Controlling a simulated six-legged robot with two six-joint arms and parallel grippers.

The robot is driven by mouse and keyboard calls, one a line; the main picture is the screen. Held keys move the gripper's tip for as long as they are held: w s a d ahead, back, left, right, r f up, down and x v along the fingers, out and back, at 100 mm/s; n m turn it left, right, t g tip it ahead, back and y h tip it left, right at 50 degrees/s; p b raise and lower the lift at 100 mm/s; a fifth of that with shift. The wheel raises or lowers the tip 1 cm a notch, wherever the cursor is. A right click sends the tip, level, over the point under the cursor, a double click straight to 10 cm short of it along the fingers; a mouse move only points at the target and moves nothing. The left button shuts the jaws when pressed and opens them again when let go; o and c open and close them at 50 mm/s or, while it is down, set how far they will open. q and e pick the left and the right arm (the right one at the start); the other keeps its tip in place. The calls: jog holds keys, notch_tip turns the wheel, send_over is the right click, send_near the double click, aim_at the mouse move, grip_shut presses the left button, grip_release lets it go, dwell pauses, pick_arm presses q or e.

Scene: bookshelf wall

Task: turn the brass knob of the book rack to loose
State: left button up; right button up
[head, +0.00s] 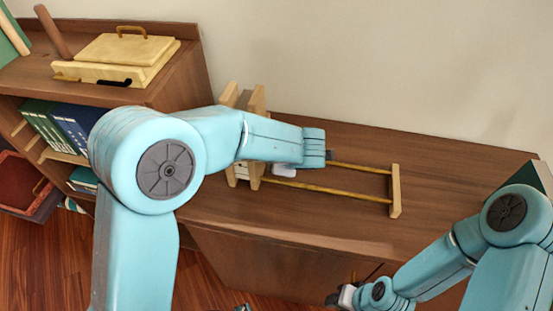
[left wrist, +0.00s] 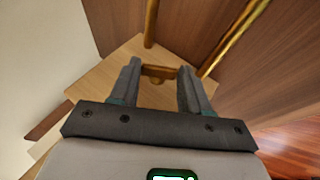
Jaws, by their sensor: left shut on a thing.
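The book rack has two brass rails (head: 335,187) and a wooden end plate (head: 395,190) at right. More upright wooden plates (head: 258,100) stand at its left end, partly behind my left arm. My left gripper (head: 318,160) is over the rack in the head view, its fingers mostly hidden. In the left wrist view my left gripper (left wrist: 160,80) is shut on the brass knob (left wrist: 158,72), which lies between the fingertips against a pale wooden plate (left wrist: 125,62). My right gripper (head: 338,299) is low, in front of the cabinet; its fingers are too small to read.
The rack stands on a brown cabinet top (head: 450,180), mostly clear to the right. A shelf at left holds a pale lidded box (head: 120,60) and several books (head: 60,125). A red bin (head: 25,185) stands lower left. A dark green object (head: 525,175) is at the right edge.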

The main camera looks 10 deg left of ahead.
pick_arm(q)
jog(key=shift+r+t+b, duration=0.1)
jog(key=shift+t+b, duration=0.3)
jog(key=shift+b, duration=0.05)
jog(key=o, duration=1.1)
jog(key=shift+s, duration=0.1)
jog(key=shift+c, duration=0.2)
jog(key=p+v, duration=0.2)
jog(key=v, duration=1.4)
jog(key=shift+s+d, duration=0.1)
